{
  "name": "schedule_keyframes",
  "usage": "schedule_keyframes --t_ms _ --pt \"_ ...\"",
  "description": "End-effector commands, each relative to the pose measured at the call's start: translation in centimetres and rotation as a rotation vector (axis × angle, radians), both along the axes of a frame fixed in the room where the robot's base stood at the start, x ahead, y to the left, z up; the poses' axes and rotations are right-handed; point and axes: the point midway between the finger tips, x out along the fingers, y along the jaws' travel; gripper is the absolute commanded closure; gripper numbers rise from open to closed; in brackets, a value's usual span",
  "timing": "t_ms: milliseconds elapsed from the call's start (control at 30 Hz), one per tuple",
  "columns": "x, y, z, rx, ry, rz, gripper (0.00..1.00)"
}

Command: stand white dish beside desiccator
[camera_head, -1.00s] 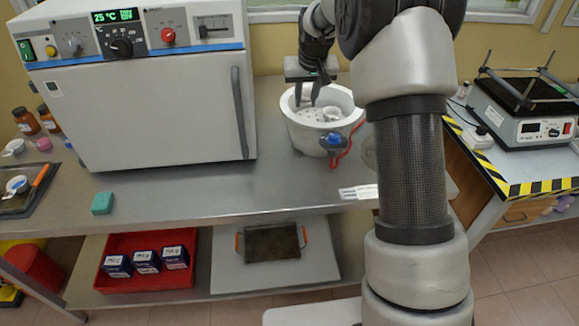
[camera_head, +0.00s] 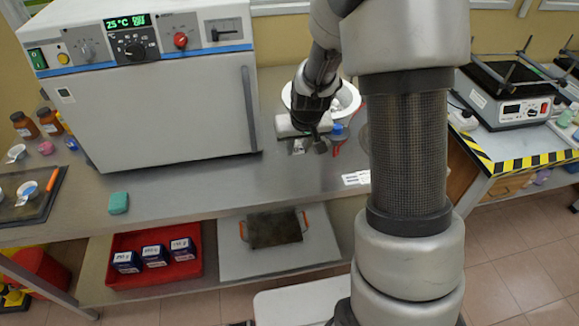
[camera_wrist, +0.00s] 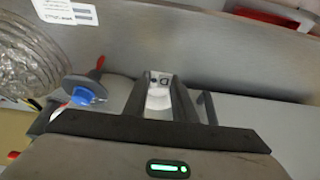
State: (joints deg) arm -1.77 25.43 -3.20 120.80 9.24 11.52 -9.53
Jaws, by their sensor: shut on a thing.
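The desiccator (camera_head: 349,100) is a white bowl on the bench, right of the oven and partly hidden behind my arm. Its blue valve (camera_head: 337,129) is on the front side and also shows in the wrist view (camera_wrist: 84,95). My gripper (camera_head: 302,147) is in front of the desiccator's left side, pointing down over the bench. In the wrist view my gripper (camera_wrist: 160,79) is shut on the small white dish (camera_wrist: 158,98), which sits between the two dark fingers. The dish is mostly hidden in the head view. I cannot tell whether it touches the bench.
A large oven (camera_head: 165,100) stands left of my gripper. A white label card (camera_head: 356,178) lies near the bench's front edge. A green block (camera_head: 118,203) sits front left. Bench between block and card is clear.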

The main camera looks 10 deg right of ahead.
Motion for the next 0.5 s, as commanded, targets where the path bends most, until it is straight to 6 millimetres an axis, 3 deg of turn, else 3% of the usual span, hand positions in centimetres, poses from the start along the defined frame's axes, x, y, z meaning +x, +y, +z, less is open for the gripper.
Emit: schedule_keyframes --t_ms 300,500 --pt "-0.7 -0.2 -5.5 -0.002 0.004 -0.003 0.98" --pt "-0.6 -0.1 -7.0 -0.002 0.001 -0.003 0.98"
